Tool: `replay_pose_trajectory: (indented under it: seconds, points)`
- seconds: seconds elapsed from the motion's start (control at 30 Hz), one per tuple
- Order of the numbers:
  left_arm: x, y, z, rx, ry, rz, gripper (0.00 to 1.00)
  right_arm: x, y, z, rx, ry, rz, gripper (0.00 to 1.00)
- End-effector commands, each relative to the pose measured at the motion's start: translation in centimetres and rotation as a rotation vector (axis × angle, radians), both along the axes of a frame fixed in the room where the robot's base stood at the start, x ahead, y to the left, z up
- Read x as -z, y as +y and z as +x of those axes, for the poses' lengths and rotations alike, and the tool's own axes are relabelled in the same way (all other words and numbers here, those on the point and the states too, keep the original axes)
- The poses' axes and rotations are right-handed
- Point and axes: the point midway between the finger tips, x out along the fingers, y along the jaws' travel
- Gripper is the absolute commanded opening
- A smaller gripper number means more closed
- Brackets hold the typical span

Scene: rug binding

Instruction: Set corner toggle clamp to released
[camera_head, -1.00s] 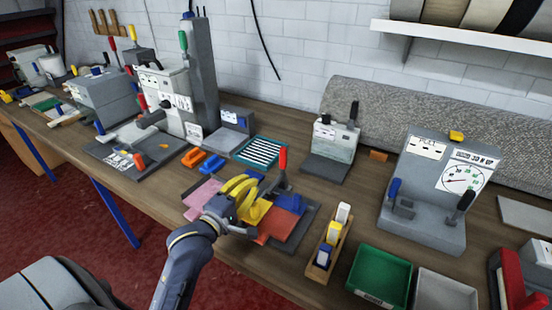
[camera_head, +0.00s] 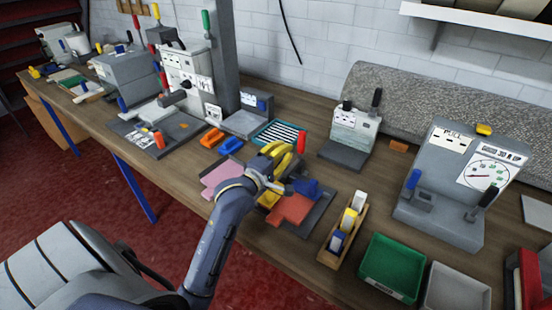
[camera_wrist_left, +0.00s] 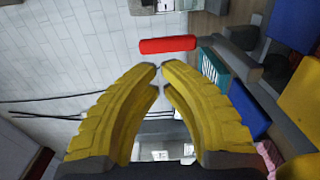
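The corner toggle clamp has an upright red handle (camera_head: 302,142) at the back of the dark plate with coloured patches. My left gripper (camera_head: 286,150) has yellow fingers and is just left of the handle in the head view. In the left wrist view the red handle (camera_wrist_left: 167,44) lies beyond the fingertips (camera_wrist_left: 161,72), apart from them. The fingertips almost meet, with nothing between them. The clamp's base is partly hidden behind my gripper in the head view. My right gripper is not in view.
The plate carries pink (camera_head: 222,177), blue (camera_head: 306,188) and orange-red (camera_head: 293,208) pieces. A wooden block holder (camera_head: 329,258) and a green tray (camera_head: 392,268) stand to the right. A teal striped mat (camera_head: 279,134) lies behind.

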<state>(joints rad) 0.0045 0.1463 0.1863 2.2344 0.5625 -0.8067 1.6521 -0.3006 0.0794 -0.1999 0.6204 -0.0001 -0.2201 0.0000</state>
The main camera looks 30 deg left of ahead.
Motion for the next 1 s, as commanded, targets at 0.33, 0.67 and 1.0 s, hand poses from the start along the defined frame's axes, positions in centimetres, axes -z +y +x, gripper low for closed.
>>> replay_pose_trajectory:
  seconds: [0.33, 0.67, 1.0]
  points:
    - [0.0, -0.1, 4.0, 0.000, 0.000, 0.001, 0.00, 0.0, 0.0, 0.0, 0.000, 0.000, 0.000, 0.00]
    - [0.0, -0.2, 4.8, 0.001, 0.000, 0.000, 0.00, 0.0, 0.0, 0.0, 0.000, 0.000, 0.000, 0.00]
    - [0.0, -0.2, 4.9, 0.001, 0.000, 0.000, 0.00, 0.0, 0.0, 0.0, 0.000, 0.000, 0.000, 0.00]
